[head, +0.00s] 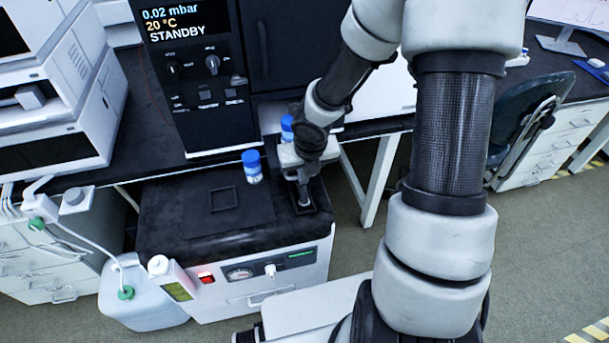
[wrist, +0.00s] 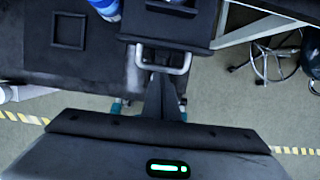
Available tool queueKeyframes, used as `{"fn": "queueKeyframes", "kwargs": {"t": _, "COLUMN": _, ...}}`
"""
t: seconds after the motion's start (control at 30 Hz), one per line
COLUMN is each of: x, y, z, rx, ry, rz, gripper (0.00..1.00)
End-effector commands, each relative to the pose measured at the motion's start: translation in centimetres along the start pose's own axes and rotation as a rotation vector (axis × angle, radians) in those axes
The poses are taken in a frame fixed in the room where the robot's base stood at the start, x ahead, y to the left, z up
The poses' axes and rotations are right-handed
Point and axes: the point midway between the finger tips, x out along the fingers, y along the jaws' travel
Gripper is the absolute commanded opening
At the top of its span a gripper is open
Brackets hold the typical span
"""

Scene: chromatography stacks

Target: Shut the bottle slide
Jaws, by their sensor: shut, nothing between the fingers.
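The bottle slide (wrist: 215,22) is a dark tray at the top of the wrist view, with a pale metal U-shaped handle (wrist: 186,62) on its near edge. My gripper (wrist: 160,88) is shut and empty, with its fingers at the handle; I cannot tell whether they touch it. In the head view my gripper (head: 304,198) points down over the right side of the black-topped cabinet (head: 160,215) and hides much of the slide. A blue-capped bottle (head: 287,122) shows partly behind my wrist; its base is hidden. Another blue-capped bottle (head: 252,168) stands left of my gripper.
A square dark frame (head: 223,198) lies on the cabinet top. The black instrument (head: 205,110) reading STANDBY stands behind. Open floor lies to the right.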

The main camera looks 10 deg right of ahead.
Motion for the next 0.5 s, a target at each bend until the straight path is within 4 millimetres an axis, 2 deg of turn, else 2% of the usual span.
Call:
{"fn": "queueKeyframes", "kwargs": {"t": 0.17, "x": 0.0, "y": 0.1, "z": 1.4, "rx": 0.001, "ry": 0.001, "rz": 0.002, "gripper": 0.0}}
{"fn": "queueKeyframes", "kwargs": {"t": 0.5, "x": 1.5, "y": -0.1, "z": 8.0, "rx": 0.002, "ry": 0.003, "rz": 0.002, "gripper": 0.0}}
